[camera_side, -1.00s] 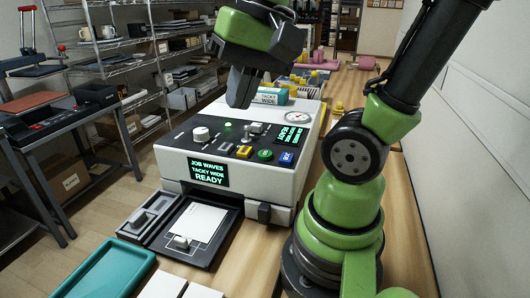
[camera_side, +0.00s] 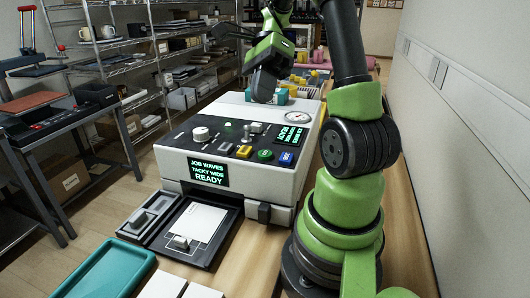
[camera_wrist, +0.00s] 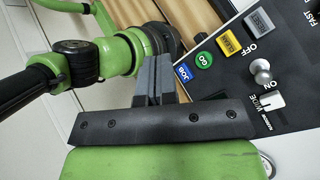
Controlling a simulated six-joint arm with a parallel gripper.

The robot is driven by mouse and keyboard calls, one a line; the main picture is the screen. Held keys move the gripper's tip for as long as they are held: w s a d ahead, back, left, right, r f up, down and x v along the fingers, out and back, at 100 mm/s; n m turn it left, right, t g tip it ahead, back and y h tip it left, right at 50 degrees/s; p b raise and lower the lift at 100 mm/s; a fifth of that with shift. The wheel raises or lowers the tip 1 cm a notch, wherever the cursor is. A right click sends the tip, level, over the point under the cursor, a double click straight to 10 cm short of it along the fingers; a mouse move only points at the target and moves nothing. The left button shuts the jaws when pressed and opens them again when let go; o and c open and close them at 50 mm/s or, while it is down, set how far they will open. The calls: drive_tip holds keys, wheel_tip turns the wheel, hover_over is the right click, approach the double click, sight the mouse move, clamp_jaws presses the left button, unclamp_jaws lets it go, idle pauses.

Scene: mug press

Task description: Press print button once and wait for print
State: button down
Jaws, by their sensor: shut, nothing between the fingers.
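The white printing machine (camera_side: 240,190) stands on the table with a dark sloped control panel. Its panel carries a green GO button (camera_side: 265,155), a yellow button (camera_side: 244,151) and a blue button (camera_side: 286,158). No button is legibly marked print. In the wrist view, the GO button (camera_wrist: 203,60), yellow CLEAR button (camera_wrist: 228,43) and blue JOB button (camera_wrist: 184,72) lie right of my fingers. My gripper (camera_side: 263,96) is shut and empty, above the machine's back part, apart from the buttons. In the wrist view, the gripper (camera_wrist: 153,68) has its fingers together.
The front screen (camera_side: 208,172) reads JOB WAVES TACKY WIDE READY. A tray with a white sheet (camera_side: 199,222) sticks out at the front. A round gauge (camera_side: 298,118) and knobs rise from the machine. A teal tray (camera_side: 105,268) lies front left. A wall bounds the right.

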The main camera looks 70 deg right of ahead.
sight(263, 152)
drive_tip(key=shift+f, duration=4.4)
drive_tip(key=shift+f, duration=0.15)
drive_tip(key=shift+f, duration=0.3)
